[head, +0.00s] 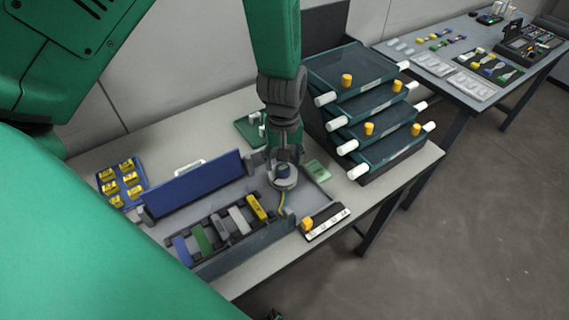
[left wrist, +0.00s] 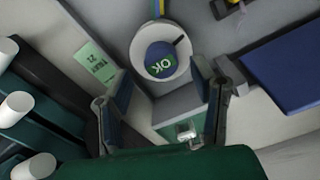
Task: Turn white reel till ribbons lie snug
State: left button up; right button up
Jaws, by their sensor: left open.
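The white reel (head: 284,184), a round white dish with a dark blue hub, sits at the right end of the grey tray under my left gripper (head: 285,160). In the left wrist view the white reel (left wrist: 147,71) shows a blue hub with green "OK" lettering and a dark mark. My left gripper (left wrist: 162,85) is open there, its fingers apart with the reel beyond them and nothing held. A yellow and blue ribbon (left wrist: 158,8) runs to the reel's edge; a yellow strip (head: 282,204) shows in the head view. Ribbon inside the reel is hidden. My right gripper is not in view.
A row of coloured blocks (head: 222,229) stands in the tray beside an upright blue lid (head: 195,184). A green card (head: 317,170) lies right of the reel. Stacked dark trays (head: 350,66) with white knobs rise close behind on the right. A blue holder (head: 122,184) is left.

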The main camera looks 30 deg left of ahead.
aim_at(284, 166)
pick_arm(q)
notch_tip(284, 166, up, 10)
jog(key=shift+f, duration=0.25)
jog(key=shift+w, duration=0.1)
